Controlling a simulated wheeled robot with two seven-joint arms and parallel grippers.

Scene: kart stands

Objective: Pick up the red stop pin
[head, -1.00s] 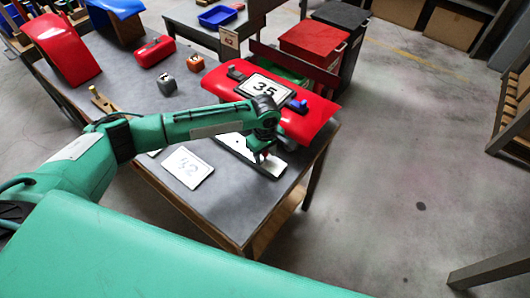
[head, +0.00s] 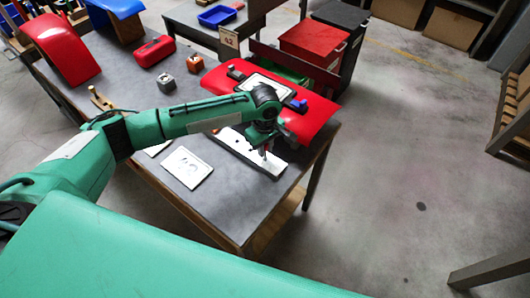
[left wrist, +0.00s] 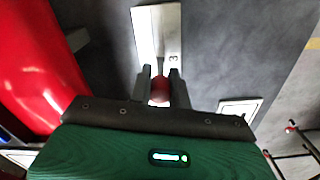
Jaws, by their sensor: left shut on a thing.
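My left gripper (head: 266,153) is over the near right end of a long white plate (head: 229,143) on the grey table. In the left wrist view its two fingers are shut on the red stop pin (left wrist: 160,88), which shows as a round red end between them. The white plate (left wrist: 156,30) lies beyond and below the fingers in that view. The pin is mostly hidden by the gripper in the head view, and I cannot tell how far its lower end is from the plate. My right gripper is not in view.
A red curved panel (head: 312,118) with a number board (head: 262,84) lies just behind my left gripper. A white card (head: 187,167) lies in front on the table (head: 225,205). A red box (head: 155,51) and small blocks stand farther back.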

